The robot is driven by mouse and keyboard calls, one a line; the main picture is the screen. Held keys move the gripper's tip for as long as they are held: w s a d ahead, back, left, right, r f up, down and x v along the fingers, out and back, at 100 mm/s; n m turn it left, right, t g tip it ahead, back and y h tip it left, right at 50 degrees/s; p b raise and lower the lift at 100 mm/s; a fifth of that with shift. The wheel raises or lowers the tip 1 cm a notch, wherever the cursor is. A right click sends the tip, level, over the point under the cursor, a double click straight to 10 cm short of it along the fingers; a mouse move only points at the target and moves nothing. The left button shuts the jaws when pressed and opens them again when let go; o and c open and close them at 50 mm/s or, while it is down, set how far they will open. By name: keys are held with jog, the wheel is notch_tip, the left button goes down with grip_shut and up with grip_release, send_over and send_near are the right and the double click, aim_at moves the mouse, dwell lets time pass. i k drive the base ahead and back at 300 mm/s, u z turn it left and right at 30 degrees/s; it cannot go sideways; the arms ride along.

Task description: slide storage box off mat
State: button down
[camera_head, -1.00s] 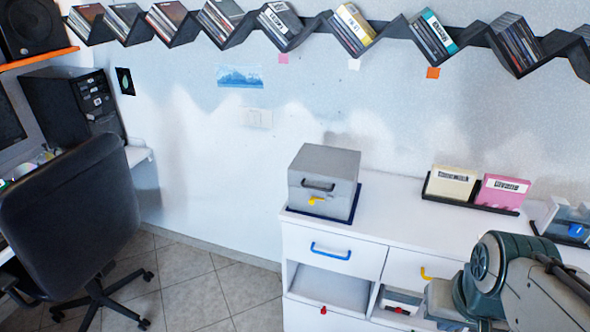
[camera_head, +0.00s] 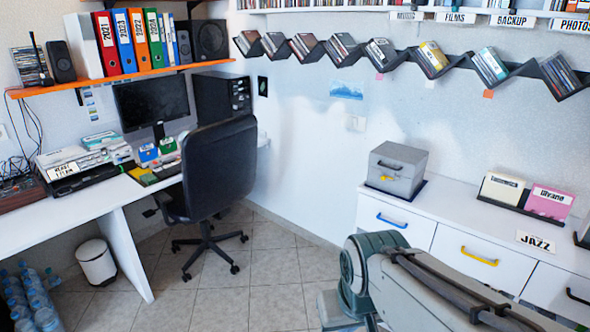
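The grey storage box (camera_head: 398,165) stands upright on a dark mat (camera_head: 420,188) at the left end of the white cabinet top. It has a dark handle and a small yellow latch on its front. The mat shows as a thin dark rim around the box's base. My arm comes in from the lower right, in front of the cabinet, apart from the box. My gripper is not visible in this view.
A white cabinet (camera_head: 460,222) with drawers carries card boxes in a dark tray (camera_head: 517,206). A black office chair (camera_head: 222,165) and desk (camera_head: 90,210) stand left. Floor (camera_head: 265,268) between chair and cabinet is clear. A zigzag disc shelf (camera_head: 400,58) hangs above.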

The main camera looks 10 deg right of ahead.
aim_at(402, 186)
jog(key=u, duration=0.35)
jog(key=i, duration=1.45)
jog(key=z, duration=1.65)
jog(key=i, duration=1.15)
jog(key=z, duration=0.25)
